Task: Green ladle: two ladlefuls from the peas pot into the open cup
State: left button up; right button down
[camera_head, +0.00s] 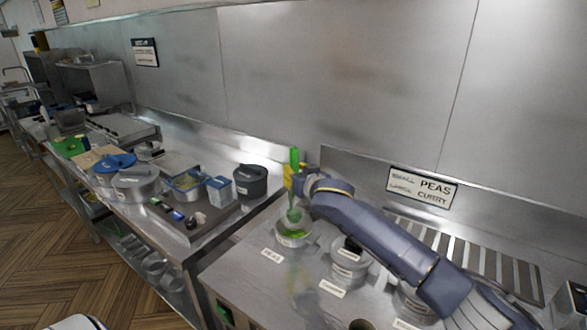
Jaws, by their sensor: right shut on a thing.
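The green ladle (294,159) stands nearly upright, its handle rising above my right gripper (297,183). My right gripper is shut on the ladle. The ladle's bowl end is at the peas pot (280,240), a small steel pot with green contents on the front counter. I cannot tell whether the bowl is in the peas or just above them. I cannot make out the open cup for certain; a round brownish rim (361,325) is cut off by the bottom edge. My left gripper is not in view.
A steel pot (347,274) with a dark-knobbed lid stands right of the peas pot; another pot (414,304) is partly behind my right arm. A wall sign (422,187) reads small peas, large curry. The left counter holds a dark grey pot (250,184) and blue-lidded pots.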

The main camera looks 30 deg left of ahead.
notch_tip(320, 180, down, 13)
jog(key=shift+f, duration=0.15)
dwell(0.7)
dwell(0.9)
jog(key=shift+r, duration=7.6)
